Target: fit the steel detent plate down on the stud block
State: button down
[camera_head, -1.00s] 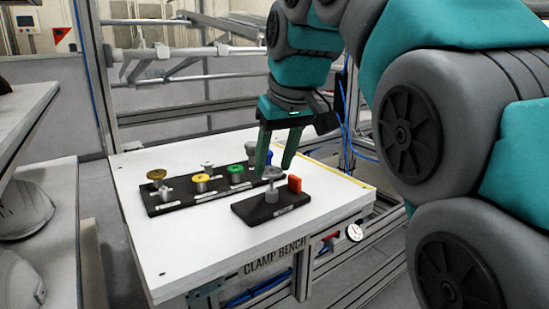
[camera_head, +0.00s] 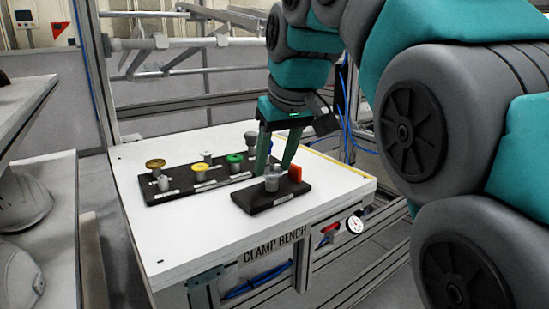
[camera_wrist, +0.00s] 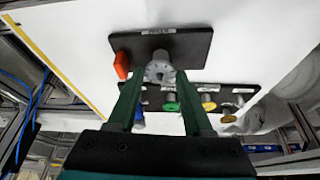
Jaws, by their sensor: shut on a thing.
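The stud block is a black slab (camera_head: 262,202) with a grey upright post and a red block (camera_head: 295,172) on it, near the front of the bench. In the wrist view the slab (camera_wrist: 190,45) shows from above. My gripper (camera_head: 274,170) is over the post, its fingers pointing down. It is shut on the grey steel detent plate (camera_head: 272,172), which also shows between the fingertips in the wrist view (camera_wrist: 160,71). The plate is at the top of the post. I cannot tell whether it is seated or just above.
A second black rack (camera_head: 160,195) behind and left of the stud block holds several knobs, among them a brown one (camera_head: 155,163), a yellow one (camera_head: 200,171) and a green one (camera_head: 234,158). The white bench top (camera_head: 190,240) is clear at front left.

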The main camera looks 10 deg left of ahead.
jog(key=shift+f+b, duration=0.3)
jog(key=shift+f, duration=0.15)
jog(key=shift+c, duration=1.1)
grip_release()
jog(key=p+v, duration=0.2)
jog(key=v, duration=0.5)
jog(key=shift+d+r, duration=0.15)
jog(key=shift+r, duration=0.15)
jog(key=shift+s, duration=0.1)
